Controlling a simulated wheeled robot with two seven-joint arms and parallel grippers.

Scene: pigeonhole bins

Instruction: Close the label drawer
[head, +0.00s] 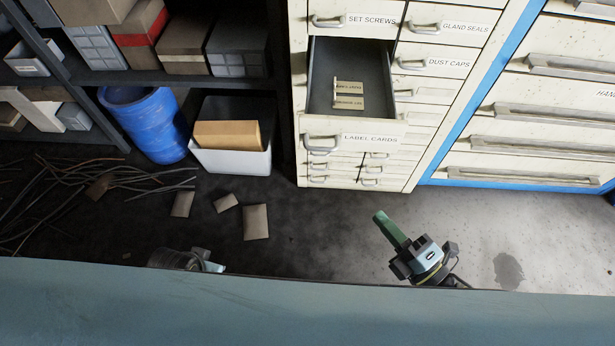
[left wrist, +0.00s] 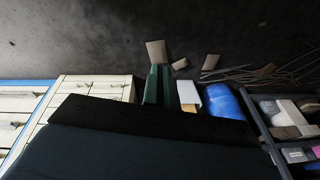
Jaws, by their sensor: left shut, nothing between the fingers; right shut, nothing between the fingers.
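The label drawer (head: 350,127), marked LABEL CARDS, is pulled out of the cream cabinet (head: 449,56). Its grey inside shows, with two small tan cards (head: 348,94) in it. A grey pull handle sits at the left of its front. My right gripper (head: 380,217), with green fingers, is shut and empty. In the picture it is below and to the right of the drawer, apart from it. My left arm shows only partly at the bottom of the head view. My left gripper's green fingers (left wrist: 161,72) show in the left wrist view, shut and empty.
A blue barrel (head: 147,122) and a white bin (head: 236,160) with a brown box stand left of the cabinet. Loose rods (head: 95,178) and flat brown pieces (head: 255,221) lie on the floor. A wide drawer cabinet (head: 540,125) stands at right. Floor before the cabinets is mostly clear.

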